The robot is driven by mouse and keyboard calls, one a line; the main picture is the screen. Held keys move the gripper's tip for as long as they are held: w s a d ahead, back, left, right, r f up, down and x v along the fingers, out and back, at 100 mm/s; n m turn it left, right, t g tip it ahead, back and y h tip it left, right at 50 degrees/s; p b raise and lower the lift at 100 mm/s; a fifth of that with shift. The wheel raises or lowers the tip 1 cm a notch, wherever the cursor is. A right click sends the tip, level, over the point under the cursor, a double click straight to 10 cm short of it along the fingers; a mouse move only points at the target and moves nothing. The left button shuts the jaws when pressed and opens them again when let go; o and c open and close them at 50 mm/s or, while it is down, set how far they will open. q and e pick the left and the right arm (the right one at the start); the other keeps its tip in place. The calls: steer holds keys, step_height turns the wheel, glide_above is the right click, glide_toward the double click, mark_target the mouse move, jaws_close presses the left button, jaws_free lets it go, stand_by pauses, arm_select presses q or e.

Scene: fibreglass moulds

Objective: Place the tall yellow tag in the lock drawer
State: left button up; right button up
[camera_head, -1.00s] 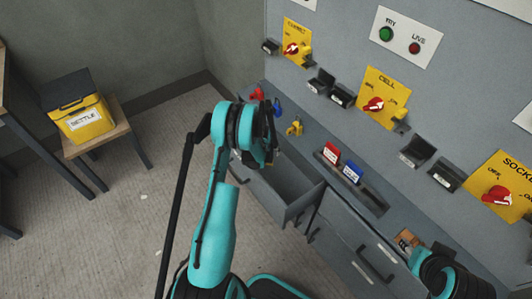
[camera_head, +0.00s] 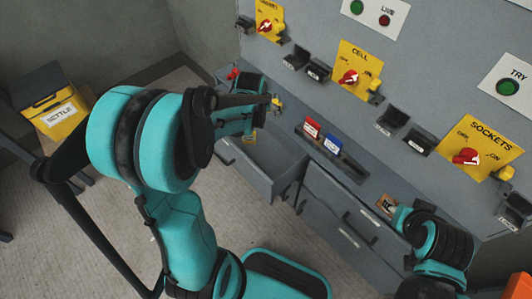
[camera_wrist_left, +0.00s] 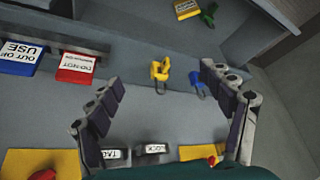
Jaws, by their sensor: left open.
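A flat yellow tag with dark print (camera_wrist_left: 187,9) lies in the open grey drawer (camera_head: 272,183), beside a green padlock (camera_wrist_left: 208,16). A yellow patch (camera_head: 249,139) also shows at the drawer's back left in the head view. My left gripper (camera_wrist_left: 158,76) is open and empty over the grey ledge. A yellow padlock (camera_wrist_left: 160,72) appears between its fingertips, and a blue padlock (camera_wrist_left: 197,82) near one finger; no contact can be made out. My right gripper (camera_head: 398,215) is by a small brown item (camera_head: 387,204); its fingers are unclear.
A red tag (camera_head: 312,128) and a blue tag (camera_head: 333,143) stand in a ledge holder. The wall panel behind carries yellow switch plates (camera_head: 360,66) and small dark boxes. A closed drawer (camera_head: 340,205) is right of the open one. A yellow bin (camera_head: 58,118) stands left.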

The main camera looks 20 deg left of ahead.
arm_select(q)
steer(key=s+d+r+m, duration=0.1)
steer(key=s+d+r, duration=0.1)
steer(key=s, duration=0.4)
steer(key=s+d+r+t, duration=0.1)
steer(key=s+d+r, duration=0.2)
steer(key=s+d, duration=0.2)
steer(key=s+d+r+m+h, duration=0.1)
steer(key=s+d+r, duration=0.2)
steer(key=s, duration=0.6)
steer(key=shift+s+d+m+t, duration=0.2)
steer(key=shift+d+m+t, duration=0.15)
steer(key=shift+d, duration=0.35)
